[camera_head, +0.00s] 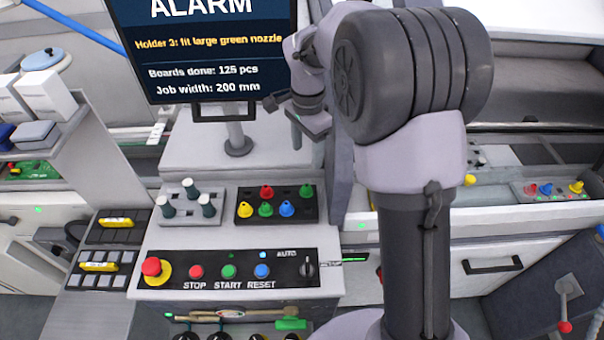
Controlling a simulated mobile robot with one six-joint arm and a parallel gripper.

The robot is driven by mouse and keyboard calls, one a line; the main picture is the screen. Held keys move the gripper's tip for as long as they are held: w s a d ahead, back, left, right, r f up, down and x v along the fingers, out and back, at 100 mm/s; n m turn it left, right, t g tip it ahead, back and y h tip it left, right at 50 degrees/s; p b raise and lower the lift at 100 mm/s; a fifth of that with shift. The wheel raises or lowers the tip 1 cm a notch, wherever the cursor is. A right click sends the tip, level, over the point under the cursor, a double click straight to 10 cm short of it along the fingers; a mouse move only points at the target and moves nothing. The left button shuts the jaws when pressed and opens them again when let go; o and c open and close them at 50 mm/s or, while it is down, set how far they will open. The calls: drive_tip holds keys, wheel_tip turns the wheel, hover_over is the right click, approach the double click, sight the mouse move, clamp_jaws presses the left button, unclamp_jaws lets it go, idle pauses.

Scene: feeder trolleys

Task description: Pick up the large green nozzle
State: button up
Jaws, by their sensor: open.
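A black nozzle tray (243,218) sits on the grey machine top, behind the button panel. It holds a green nozzle in the front row (266,209) and another green nozzle at the back right (306,192). I cannot tell for sure which is the large one. A red nozzle (267,192), a yellow nozzle (244,210) and a blue nozzle (287,209) stand in the same tray. My gripper (308,132) is open, above and behind the tray's right side, apart from the nozzles. Its fingertips are small and partly hard to make out.
A grey holder with several dark-green-handled pieces (187,205) stands left of the tray. The button panel (230,269) is in front. The alarm screen (208,60) rises behind and reads "Holder 3: fit large green nozzle". Another tray with coloured nozzles (548,191) lies far right.

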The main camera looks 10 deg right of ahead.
sight(307, 185)
wheel_tip(307, 185, down, 14)
drive_tip(key=b, duration=0.4)
drive_tip(key=shift+d+f, duration=0.1)
drive_tip(key=shift+f, duration=0.15)
drive_tip(key=shift+r, duration=0.15)
drive_tip(key=shift+c, duration=0.2)
clamp_jaws()
